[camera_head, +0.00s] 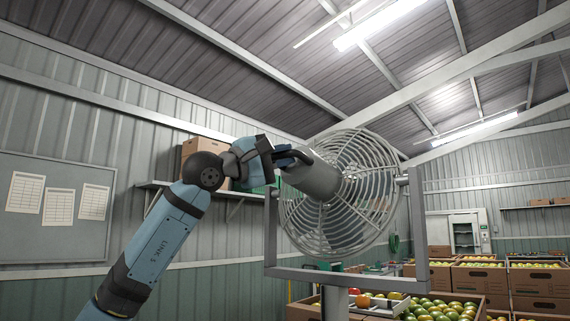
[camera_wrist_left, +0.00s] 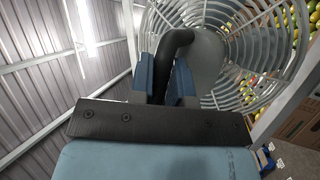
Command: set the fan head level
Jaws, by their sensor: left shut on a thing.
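The fan head (camera_head: 345,190) is a round grey wire cage with a grey motor housing (camera_head: 318,182) at its back. It hangs in a grey U-shaped yoke (camera_head: 345,276) and looks tilted, its cage leaning to the right at the top. My left gripper (camera_head: 283,157) is at the back of the housing, shut on the dark handle (camera_head: 301,155). In the left wrist view the blue fingers (camera_wrist_left: 164,78) sit either side of the black bent handle (camera_wrist_left: 176,42), with the cage (camera_wrist_left: 250,50) beyond. My right gripper is not in view.
A wall shelf (camera_head: 158,184) with a cardboard box (camera_head: 203,146) is behind my left arm. A notice board (camera_head: 55,232) hangs at the left. The air above the fan is clear.

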